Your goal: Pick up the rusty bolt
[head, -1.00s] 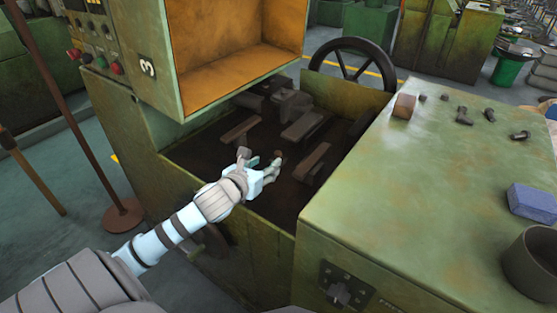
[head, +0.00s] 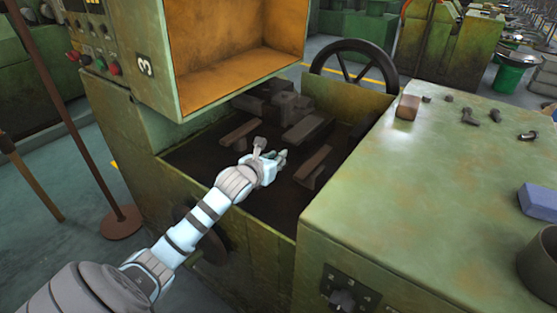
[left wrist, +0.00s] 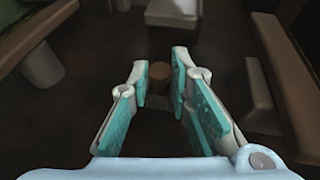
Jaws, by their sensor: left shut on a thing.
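The rusty bolt (left wrist: 160,72) shows in the left wrist view as a brown round-headed piece between my fingertips. My left gripper (left wrist: 160,82) is shut on it, with one teal-padded finger on each side. In the head view my left gripper (head: 279,157) is over the dark, recessed bed of the green machine (head: 215,215). The bolt cannot be made out clearly there. How far its lower end is from the bed cannot be told. My right gripper is not in view.
Dark metal bars (head: 313,165) lie around the gripper in the bed. The orange-lined hood (head: 235,65) overhangs behind, and a handwheel (head: 353,68) stands at the back. The green top (head: 420,190) at right carries several small bolts, a brown block (head: 407,106) and a bluish block (head: 538,202).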

